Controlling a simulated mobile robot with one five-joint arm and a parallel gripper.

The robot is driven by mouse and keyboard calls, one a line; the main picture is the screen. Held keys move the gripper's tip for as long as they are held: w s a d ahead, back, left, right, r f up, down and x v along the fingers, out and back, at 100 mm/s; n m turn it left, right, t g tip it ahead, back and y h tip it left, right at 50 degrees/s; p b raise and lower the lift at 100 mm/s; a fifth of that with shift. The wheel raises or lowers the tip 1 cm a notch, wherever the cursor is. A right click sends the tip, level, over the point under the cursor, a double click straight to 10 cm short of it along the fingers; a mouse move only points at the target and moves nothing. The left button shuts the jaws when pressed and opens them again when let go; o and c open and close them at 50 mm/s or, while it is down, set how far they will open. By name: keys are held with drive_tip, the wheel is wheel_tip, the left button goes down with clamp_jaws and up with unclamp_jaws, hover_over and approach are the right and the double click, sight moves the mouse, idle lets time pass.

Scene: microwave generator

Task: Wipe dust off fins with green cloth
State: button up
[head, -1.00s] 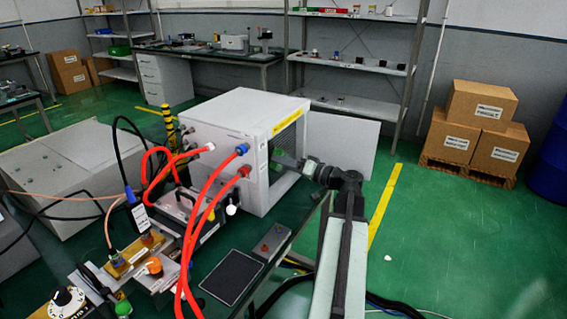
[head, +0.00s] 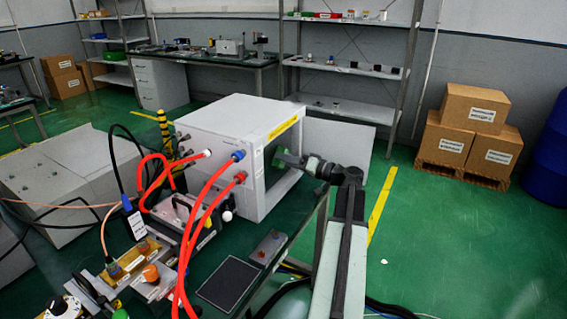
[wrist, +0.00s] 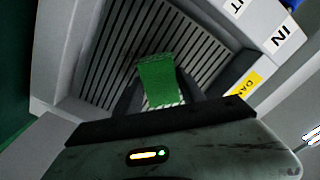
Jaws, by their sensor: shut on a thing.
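My gripper (wrist: 158,98) is shut on a green cloth (wrist: 160,82) in the wrist view. The cloth lies in front of a panel of dark slotted fins (wrist: 120,50), with a small brown smudge by its upper left edge. I cannot tell whether the cloth touches the fins. In the head view my gripper (head: 284,158) reaches into the open right side of the white generator cabinet (head: 222,140). The cloth is hardly visible there, and the fins are in shadow.
Red hoses (head: 205,215) run from the cabinet's front down over the bench. A black pad (head: 229,283) and a small grey box (head: 268,246) lie on the green bench.

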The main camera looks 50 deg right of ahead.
drive_tip(key=w+d, duration=0.1)
drive_tip(key=d, duration=0.6)
drive_tip(key=shift+w, duration=0.4)
drive_tip(key=v, duration=0.6)
drive_tip(key=shift+s, duration=0.1)
idle(0.4)
drive_tip(key=v, duration=0.3)
idle(0.4)
